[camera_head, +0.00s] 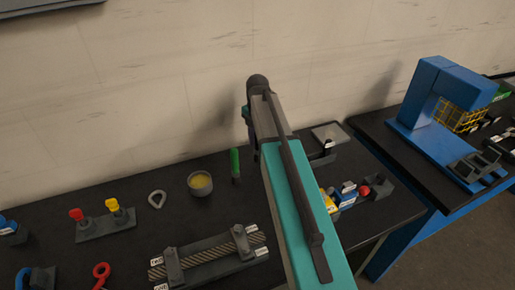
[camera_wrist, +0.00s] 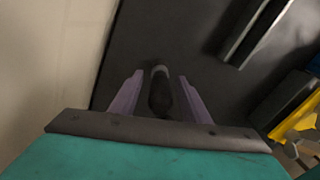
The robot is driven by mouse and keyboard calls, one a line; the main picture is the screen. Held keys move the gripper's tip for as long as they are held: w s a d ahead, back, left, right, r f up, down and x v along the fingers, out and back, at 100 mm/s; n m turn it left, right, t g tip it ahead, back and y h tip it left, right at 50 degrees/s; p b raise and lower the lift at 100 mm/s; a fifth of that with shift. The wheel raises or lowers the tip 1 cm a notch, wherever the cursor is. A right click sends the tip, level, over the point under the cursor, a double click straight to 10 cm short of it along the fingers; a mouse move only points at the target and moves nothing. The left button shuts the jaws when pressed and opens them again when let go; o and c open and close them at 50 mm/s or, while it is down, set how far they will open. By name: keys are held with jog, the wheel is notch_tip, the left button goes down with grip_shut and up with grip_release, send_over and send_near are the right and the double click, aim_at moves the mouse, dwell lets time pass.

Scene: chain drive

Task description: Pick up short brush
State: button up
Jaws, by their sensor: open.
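In the wrist view a short, dark, rounded cylinder with a paler grey band, which looks like the short brush (camera_wrist: 160,93), lies between the two pale purple fingers of my gripper (camera_wrist: 160,76). The fingers are open, with a visible gap on each side of it. Its far end points up the picture; bristles cannot be made out. Whether it stands or lies is unclear. In the head view my arm covers this spot, and neither the fingers nor this object can be seen there.
A green-handled tool (camera_head: 235,163) stands left of my arm, beside a grey cup (camera_head: 200,184) with yellow contents. A rope fixture (camera_head: 210,258) is nearer. Small coloured boxes (camera_head: 346,194) sit right of my arm. The wall (camera_wrist: 40,70) is close on the left in the wrist view.

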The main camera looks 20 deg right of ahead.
aim_at(258, 150)
grip_shut()
jog(key=shift+r, duration=0.1)
dwell(0.4)
jog(key=shift+r+b, duration=0.85)
jog(key=shift+r, duration=0.65)
jog(key=shift+s+r, duration=0.15)
jog(key=shift+s, duration=0.05)
jog(key=s+a+b, duration=0.1)
jog(key=s+b, duration=0.1)
jog(key=s, duration=0.5)
jog(key=s+a+r+b, duration=0.1)
jog(key=s+a+b, duration=0.1)
jog(key=s, duration=0.6)
jog(key=shift+a+r, duration=0.3)
jog(key=shift+s, duration=0.1)
jog(key=shift+f, duration=0.1)
